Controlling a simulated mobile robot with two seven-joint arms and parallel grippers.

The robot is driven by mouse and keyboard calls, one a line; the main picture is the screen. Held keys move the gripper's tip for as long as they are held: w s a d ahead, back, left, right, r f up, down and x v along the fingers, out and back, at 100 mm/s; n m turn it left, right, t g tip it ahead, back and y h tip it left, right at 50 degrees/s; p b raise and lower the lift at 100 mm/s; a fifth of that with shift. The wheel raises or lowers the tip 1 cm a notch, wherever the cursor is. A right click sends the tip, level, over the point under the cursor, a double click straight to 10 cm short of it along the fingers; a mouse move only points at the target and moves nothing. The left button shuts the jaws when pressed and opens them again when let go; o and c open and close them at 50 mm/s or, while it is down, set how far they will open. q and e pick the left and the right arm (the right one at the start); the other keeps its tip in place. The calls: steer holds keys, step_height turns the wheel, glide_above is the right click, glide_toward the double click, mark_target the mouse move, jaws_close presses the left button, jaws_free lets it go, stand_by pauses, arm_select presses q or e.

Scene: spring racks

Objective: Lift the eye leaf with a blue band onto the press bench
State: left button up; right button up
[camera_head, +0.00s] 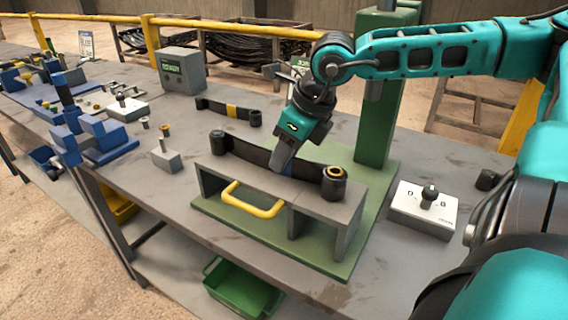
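A dark, curved eye leaf (247,152) lies lengthwise across the top of the grey press bench (214,182). It has a rolled eye at each end, and the right eye shows a yellow ring. My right gripper (281,166) points down at the middle of this leaf. The gripper covers that part, so I see no blue band and cannot tell whether the fingers close on the leaf. A second dark leaf with a yellow band (232,111) lies on the table behind. My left gripper is not in view.
A green press column (376,125) stands right behind the bench, on a green base plate (362,222). A yellow handle (250,203) sticks out in front. A white switch box (421,210) is at right. Blue fixtures (110,138) and a grey box (181,70) stand left.

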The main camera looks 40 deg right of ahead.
steer(key=shift+w+a+f, duration=0.1)
steer(key=shift+w+f, duration=0.15)
steer(key=shift+f, duration=0.4)
steer(key=shift+c, duration=0.5)
jaws_close()
steer(key=shift+w+r, duration=0.1)
steer(key=shift+r, duration=0.1)
